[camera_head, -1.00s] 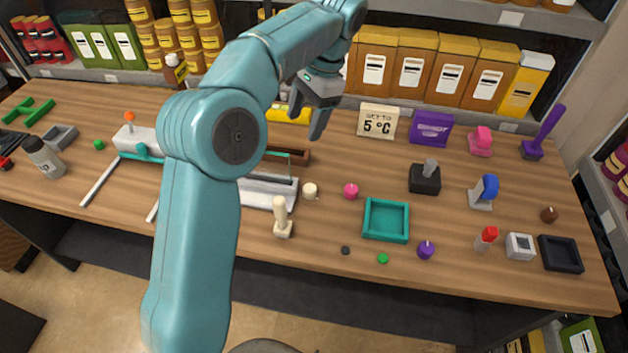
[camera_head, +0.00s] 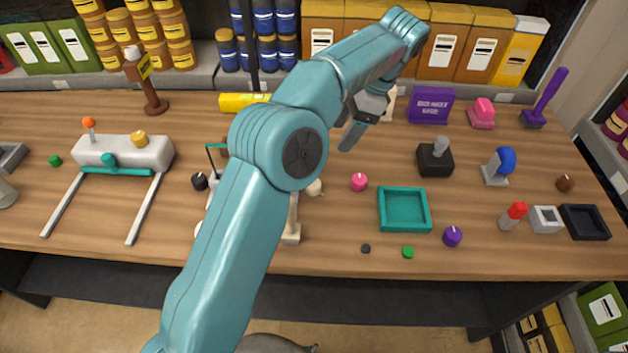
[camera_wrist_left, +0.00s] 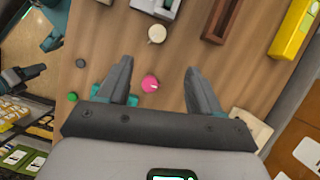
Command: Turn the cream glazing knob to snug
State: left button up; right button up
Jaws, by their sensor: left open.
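The cream knob (camera_head: 315,188) shows on the bench in the head view, partly hidden by my left arm's elbow. It also shows in the left wrist view (camera_wrist_left: 157,33) as a small round cream piece with a nub, beyond my fingertips. My left gripper (camera_head: 350,124) is open and empty above the bench, apart from the cream knob. In the left wrist view its two fingers (camera_wrist_left: 158,68) are spread, with a pink knob (camera_wrist_left: 150,83) seen between them. Dark gripper parts (camera_wrist_left: 22,77), apparently of my right arm, show at the left edge; their jaw state is unclear.
A teal tray (camera_head: 404,230) stands right of the pink knob. A cream upright handle (camera_head: 291,232) is partly behind my left arm. The bench's front strip is mostly clear.

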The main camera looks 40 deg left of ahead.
pick_arm(q)
jog(key=f, duration=0.2)
jog(key=b, duration=0.3)
send_near(313, 190)
jog(key=a+f, duration=0.1)
jog(key=f, duration=0.1)
jog(key=a+f, duration=0.1)
jog(key=f, duration=0.1)
jog(key=a+f, duration=0.1)
jog(key=f, duration=0.2)
jog(key=shift+s+a, duration=0.25)
jog(key=shift+s, duration=0.05)
jog(key=shift+d+f, duration=0.15)
jog(key=shift+f, duration=0.15)
jog(key=shift+s, duration=0.15)
jog(key=c, duration=1.1)
